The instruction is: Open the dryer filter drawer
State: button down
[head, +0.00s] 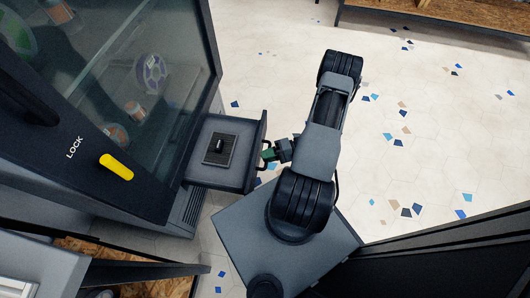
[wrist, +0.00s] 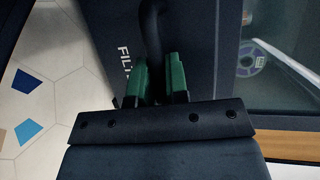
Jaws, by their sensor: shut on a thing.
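The dryer (head: 120,90) stands at the left in the head view, with a dark glass door. Its filter drawer (head: 196,172) sticks out from the lower front, pulled open, with a black vent-like square and a small dark knob (head: 219,146) inside. My gripper (head: 268,153) is at the drawer's front, with green fingertips at the handle. In the wrist view the green fingers (wrist: 160,80) are shut on the dark handle (wrist: 151,35), beside the drawer front (wrist: 205,30) with partly hidden lettering "FILT".
A yellow lock lever (head: 117,166) marked LOCK is on the dryer door frame. Several filament spools, one purple (head: 151,74), show behind the glass. Open tiled floor (head: 430,130) lies to the right. A wooden shelf (head: 440,14) stands at the top right.

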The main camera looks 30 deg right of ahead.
jog(key=shift+s+d, duration=0.1)
dwell(0.3)
jog(key=c, duration=1.4)
grip_release()
jog(key=p+v, duration=0.2)
jog(key=v, duration=1.1)
jog(key=shift+s+d+r, duration=0.1)
jog(key=shift+d, duration=0.25)
